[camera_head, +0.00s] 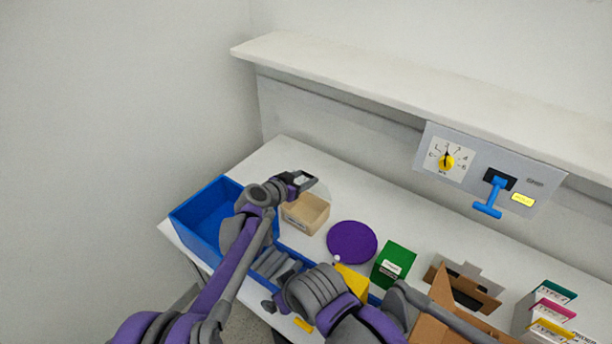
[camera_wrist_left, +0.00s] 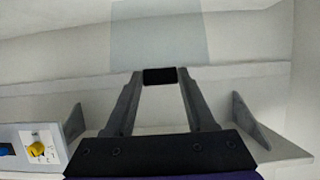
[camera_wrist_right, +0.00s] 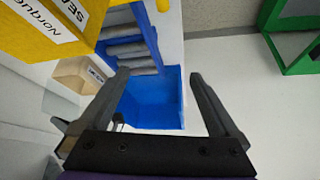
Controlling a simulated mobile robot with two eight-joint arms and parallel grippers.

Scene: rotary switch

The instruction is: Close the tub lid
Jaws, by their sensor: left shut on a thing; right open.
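The tan tub (camera_head: 305,214) stands on the table, in the middle left of the head view. Its clear lid (camera_head: 320,190) is raised behind and above it. My left gripper (camera_head: 303,180) is above the tub and shut on the lid's black tab; in the left wrist view the tab (camera_wrist_left: 160,76) sits between the fingertips, with the see-through lid panel (camera_wrist_left: 160,35) beyond. The tub (camera_wrist_right: 82,76) also shows at the left of the right wrist view. My right gripper (camera_wrist_right: 158,76) is open and empty, with the blue bin beyond its fingers.
The blue bin (camera_head: 197,222) and grey rollers (camera_head: 275,263) lie along the front left. A purple disc (camera_head: 352,242), green box (camera_head: 393,264) and open cardboard box (camera_head: 440,300) stand to the right. A switch panel (camera_head: 490,180) hangs under the shelf (camera_head: 400,85).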

